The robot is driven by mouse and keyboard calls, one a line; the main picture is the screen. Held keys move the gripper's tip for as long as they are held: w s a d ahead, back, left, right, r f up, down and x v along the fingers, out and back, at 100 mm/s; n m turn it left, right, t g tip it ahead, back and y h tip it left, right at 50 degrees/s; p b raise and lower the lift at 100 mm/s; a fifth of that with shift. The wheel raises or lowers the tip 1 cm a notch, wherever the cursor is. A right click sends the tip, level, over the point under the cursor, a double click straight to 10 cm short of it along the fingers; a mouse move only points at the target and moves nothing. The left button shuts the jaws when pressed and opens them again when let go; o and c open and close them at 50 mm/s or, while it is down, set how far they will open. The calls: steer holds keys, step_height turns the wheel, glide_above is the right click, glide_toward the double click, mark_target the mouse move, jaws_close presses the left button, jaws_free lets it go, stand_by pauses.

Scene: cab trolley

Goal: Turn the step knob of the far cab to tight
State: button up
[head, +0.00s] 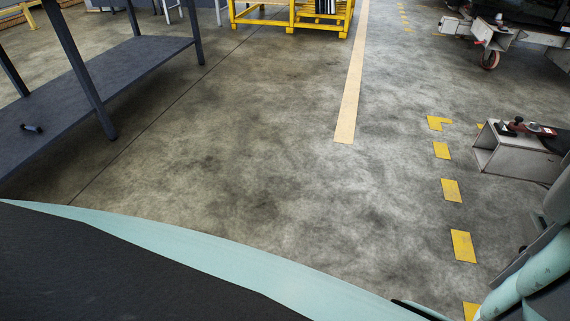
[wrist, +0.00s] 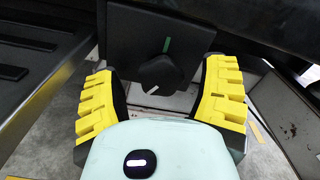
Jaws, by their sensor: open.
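The step knob (wrist: 160,74) is black and sits on a dark plate (wrist: 190,38) in the wrist view. A green mark (wrist: 166,45) shows on the plate above the knob, and a white line shows at the knob's lower left. My gripper (wrist: 162,88) has yellow ridged fingers, one on each side of the knob, open with gaps to it. I cannot tell whether the fingertips reach as deep as the knob. The gripper does not show in the head view. Which cab the knob belongs to cannot be told from these frames.
In the head view, a grey box-like step (head: 520,155) with small objects on top stands at the right. A wheeled trolley frame (head: 490,40) is at the upper right. A dark shelf table (head: 100,80) stands at the left. The floor between is clear.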

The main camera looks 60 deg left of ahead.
steer(key=shift+w+d, duration=0.3)
steer(key=shift+d, duration=0.15)
steer(key=c, duration=1.2)
